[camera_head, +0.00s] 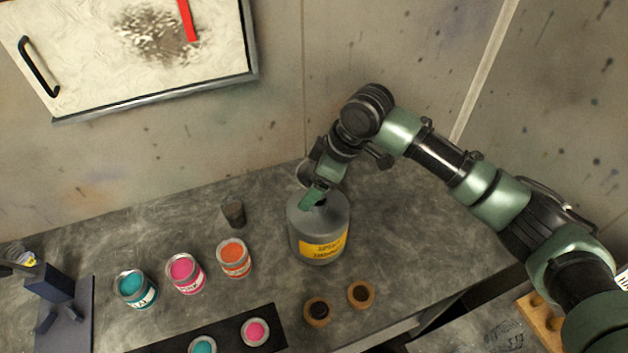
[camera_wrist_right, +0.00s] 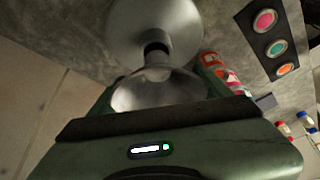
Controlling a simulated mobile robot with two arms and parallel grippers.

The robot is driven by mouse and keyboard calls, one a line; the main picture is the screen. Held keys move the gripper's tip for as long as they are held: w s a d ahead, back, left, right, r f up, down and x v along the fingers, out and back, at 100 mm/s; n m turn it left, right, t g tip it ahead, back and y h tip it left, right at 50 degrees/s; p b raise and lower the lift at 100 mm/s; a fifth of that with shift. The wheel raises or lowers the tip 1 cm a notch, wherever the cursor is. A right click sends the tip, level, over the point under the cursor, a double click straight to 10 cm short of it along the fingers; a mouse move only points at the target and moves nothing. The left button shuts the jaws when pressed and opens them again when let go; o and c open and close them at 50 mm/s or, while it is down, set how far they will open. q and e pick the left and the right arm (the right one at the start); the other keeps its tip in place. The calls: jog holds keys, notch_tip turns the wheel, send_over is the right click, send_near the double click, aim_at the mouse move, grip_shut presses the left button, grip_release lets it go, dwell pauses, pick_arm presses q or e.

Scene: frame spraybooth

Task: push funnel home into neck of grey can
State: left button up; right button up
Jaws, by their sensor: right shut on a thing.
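The grey can (camera_head: 318,228) stands upright on the bench with a yellow label on its front. In the right wrist view its round top (camera_wrist_right: 185,22) lies just past the funnel. My right gripper (camera_head: 312,196) is shut on the metal funnel (camera_wrist_right: 155,88), whose rim (camera_head: 304,173) shows beside the gripper in the head view. The funnel is over the can's top, with its narrow end toward the dark neck (camera_wrist_right: 156,47). How deep the spout sits in the neck is hidden.
Teal, pink and orange paint tins (camera_head: 186,274) stand left of the can. A small dark cup (camera_head: 234,213) is behind them. Two round wooden pieces with dark tops (camera_head: 317,311) lie in front. A black strip (camera_head: 170,345) holds more tins. The bench right of the can is clear.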

dwell(0.6)
jog(key=shift+p, duration=0.45)
dwell(0.4)
jog(key=shift+p, duration=0.4)
jog(key=shift+f+b, duration=0.65)
jog(key=shift+f, duration=1.3)
jog(key=o, duration=1.4)
jog(key=shift+c, duration=0.2)
jog(key=shift+r, duration=0.1)
